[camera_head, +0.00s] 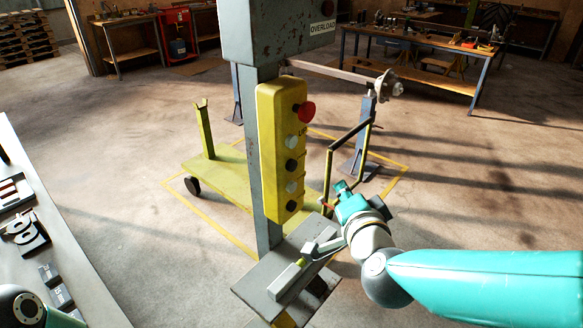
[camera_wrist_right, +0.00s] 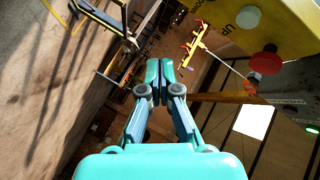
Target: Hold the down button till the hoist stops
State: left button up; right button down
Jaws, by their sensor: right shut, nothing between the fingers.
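The yellow button box (camera_head: 282,150) hangs upright on a grey post. It carries a red mushroom button (camera_head: 305,112) at the top, with white and black buttons below. No finger touches a button. My left gripper is out of view.
A grey plate (camera_head: 262,277) juts out below the box. A yellow wheeled platform (camera_head: 225,180) and an axle stand (camera_head: 362,140) are behind. A bench with tools (camera_head: 425,45) stands at the back; a table edge (camera_head: 75,245) is at left.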

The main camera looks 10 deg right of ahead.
aim_at(291, 165)
jog(key=w+a+p, duration=0.2)
jog(key=w+a, duration=0.3)
jog(key=w, duration=0.2)
jog(key=shift+a, duration=0.25)
dwell(0.3)
dwell(1.3)
jog(key=shift+w+a, duration=0.25)
jog(key=shift+w, duration=0.05)
